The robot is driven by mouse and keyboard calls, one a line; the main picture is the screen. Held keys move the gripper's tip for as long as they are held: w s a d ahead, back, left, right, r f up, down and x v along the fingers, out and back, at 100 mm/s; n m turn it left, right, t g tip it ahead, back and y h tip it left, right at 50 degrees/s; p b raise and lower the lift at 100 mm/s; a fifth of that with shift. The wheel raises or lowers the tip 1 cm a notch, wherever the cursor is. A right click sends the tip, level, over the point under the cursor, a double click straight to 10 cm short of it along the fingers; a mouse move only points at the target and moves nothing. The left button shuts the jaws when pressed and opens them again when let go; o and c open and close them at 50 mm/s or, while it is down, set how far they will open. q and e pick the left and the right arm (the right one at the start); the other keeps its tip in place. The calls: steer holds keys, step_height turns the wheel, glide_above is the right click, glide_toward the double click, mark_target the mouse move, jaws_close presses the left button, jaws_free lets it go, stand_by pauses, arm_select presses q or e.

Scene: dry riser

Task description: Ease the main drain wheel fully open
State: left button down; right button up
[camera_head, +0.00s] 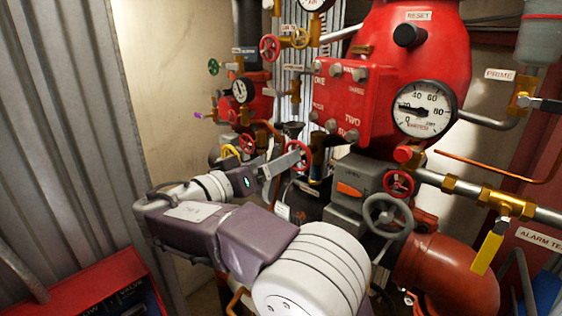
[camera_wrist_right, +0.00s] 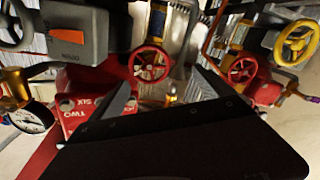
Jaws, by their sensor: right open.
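No readable label shows which wheel is the main drain. A small red handwheel (camera_head: 300,148) is partly hidden behind my right gripper (camera_head: 292,160). In the right wrist view a red handwheel (camera_wrist_right: 152,63) appears just beyond the fingertips of my right gripper (camera_wrist_right: 163,82), between the two spread fingers. The fingers are open and hold nothing; whether they touch the rim I cannot tell. A larger grey handwheel (camera_head: 388,216) sits lower right, beside another red handwheel (camera_head: 398,183). My left gripper is out of view.
A grey box with an orange lever (camera_head: 368,180) stands right of my gripper. A red valve body with a gauge (camera_head: 422,108) rises above. A yellow handwheel (camera_head: 230,152) and another red wheel (camera_head: 247,143) lie left. Corrugated metal wall (camera_head: 75,130) fills the left.

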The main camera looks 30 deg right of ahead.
steer(key=p+v, duration=0.4)
steer(key=v, duration=0.7)
steer(key=shift+a, duration=0.25)
stand_by(0.6)
steer(key=shift+s+f, duration=0.1)
steer(key=shift+f, duration=0.05)
